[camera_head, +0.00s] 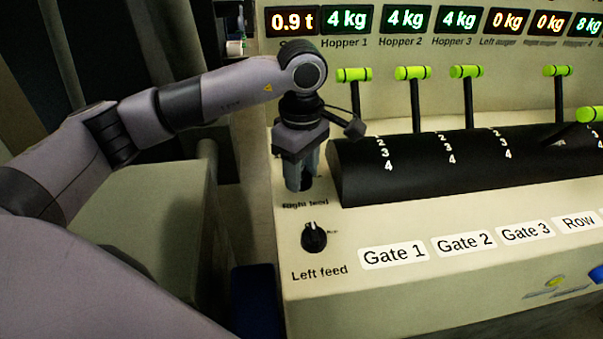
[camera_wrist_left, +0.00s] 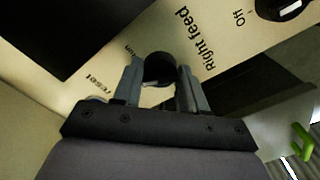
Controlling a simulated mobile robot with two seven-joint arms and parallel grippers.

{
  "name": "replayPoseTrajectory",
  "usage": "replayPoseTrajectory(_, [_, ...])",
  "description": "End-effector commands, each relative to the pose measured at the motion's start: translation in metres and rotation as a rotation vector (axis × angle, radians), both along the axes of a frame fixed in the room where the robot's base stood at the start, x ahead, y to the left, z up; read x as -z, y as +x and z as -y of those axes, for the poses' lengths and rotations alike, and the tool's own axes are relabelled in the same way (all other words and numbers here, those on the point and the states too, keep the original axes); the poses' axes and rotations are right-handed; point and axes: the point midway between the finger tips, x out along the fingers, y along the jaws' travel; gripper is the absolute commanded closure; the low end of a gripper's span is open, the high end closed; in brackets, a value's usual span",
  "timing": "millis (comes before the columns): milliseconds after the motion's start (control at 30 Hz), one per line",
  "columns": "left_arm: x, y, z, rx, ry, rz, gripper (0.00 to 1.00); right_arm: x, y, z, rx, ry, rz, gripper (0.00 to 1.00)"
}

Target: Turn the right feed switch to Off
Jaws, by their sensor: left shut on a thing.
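My left gripper (camera_head: 301,182) reaches down over the right feed switch on the cream panel and hides it in the head view. Only part of the "Right feed" label shows below the fingers there. In the left wrist view the right feed switch (camera_wrist_left: 159,68) is a round black knob between the two fingers of my left gripper (camera_wrist_left: 160,82), which are shut on it. Its pointer is hard to make out. The "Right feed" label beside it is readable. My right gripper is not in view.
The black left feed knob (camera_head: 313,237) sits just below on the panel, with its white mark pointing up. Green-topped gate levers (camera_head: 411,73) stand on a black housing (camera_head: 440,165) to the right. Lit displays (camera_head: 348,20) run along the top.

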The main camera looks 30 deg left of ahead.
Motion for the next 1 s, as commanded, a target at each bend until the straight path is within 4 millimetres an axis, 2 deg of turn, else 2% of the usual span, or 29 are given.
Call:
replayPoseTrajectory(200, [-0.0002,0.0004,0.0,-0.182,-0.001,0.002,0.89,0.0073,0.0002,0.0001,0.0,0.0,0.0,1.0])
replayPoseTrajectory(500, [-0.0011,0.0007,-0.0001,-0.353,-0.001,0.004,0.89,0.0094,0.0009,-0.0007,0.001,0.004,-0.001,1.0])
replayPoseTrajectory(1000, [-0.002,0.0009,-0.0003,-0.426,-0.001,0.004,0.89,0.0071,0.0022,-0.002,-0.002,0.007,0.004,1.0])
